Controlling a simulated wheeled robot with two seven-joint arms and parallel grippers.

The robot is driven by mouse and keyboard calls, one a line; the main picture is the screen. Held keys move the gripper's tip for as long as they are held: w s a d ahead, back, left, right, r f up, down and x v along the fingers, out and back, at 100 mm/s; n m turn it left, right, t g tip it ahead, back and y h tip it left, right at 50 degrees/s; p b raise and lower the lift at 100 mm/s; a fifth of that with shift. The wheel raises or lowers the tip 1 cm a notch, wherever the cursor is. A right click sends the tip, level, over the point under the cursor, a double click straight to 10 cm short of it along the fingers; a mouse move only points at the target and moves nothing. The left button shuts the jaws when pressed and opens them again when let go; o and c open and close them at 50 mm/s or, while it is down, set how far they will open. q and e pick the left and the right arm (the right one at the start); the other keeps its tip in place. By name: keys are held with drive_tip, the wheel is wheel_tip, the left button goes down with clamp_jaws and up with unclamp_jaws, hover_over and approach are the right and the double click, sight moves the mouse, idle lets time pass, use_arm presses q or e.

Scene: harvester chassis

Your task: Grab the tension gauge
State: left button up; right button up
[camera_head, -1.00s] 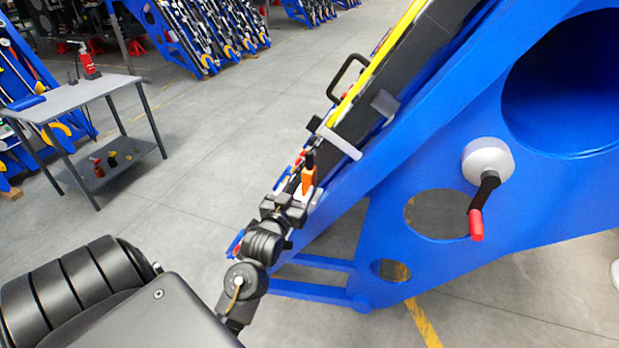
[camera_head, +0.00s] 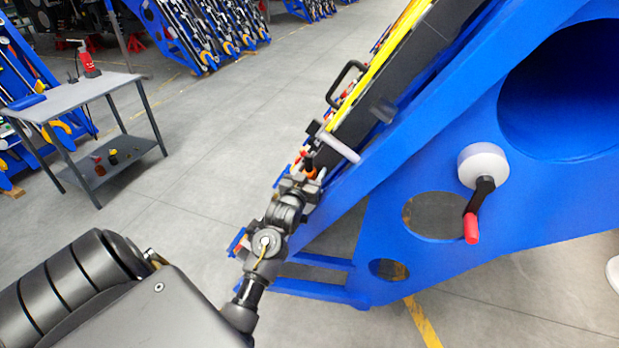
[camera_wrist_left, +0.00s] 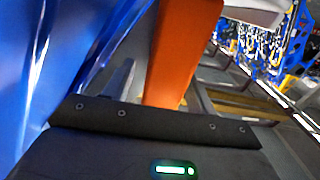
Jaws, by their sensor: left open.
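The tension gauge appears as an orange body with a dark top (camera_head: 309,173) on the sloped blue chassis in the head view, now partly hidden by my left gripper (camera_head: 300,184). In the left wrist view the orange body (camera_wrist_left: 181,50) is large and close, running from the top edge down to the dark edge of my gripper housing. My left gripper is open and right at the gauge. The fingers are hard to make out, so I cannot tell whether they touch it. My right gripper is not in view.
The blue harvester chassis (camera_head: 400,220) fills the right side, with a red-handled crank (camera_head: 472,226) on it. A grey bar (camera_head: 338,143) and black handle (camera_head: 345,80) stand just above the gauge. A grey table (camera_head: 75,97) stands at left, with open floor between.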

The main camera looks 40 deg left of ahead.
use_arm(q)
drive_tip(key=shift+w+a, duration=0.2)
drive_tip(key=shift+w, duration=0.25)
drive_tip(key=c, duration=1.2)
clamp_jaws()
drive_tip(key=shift+r, duration=0.15)
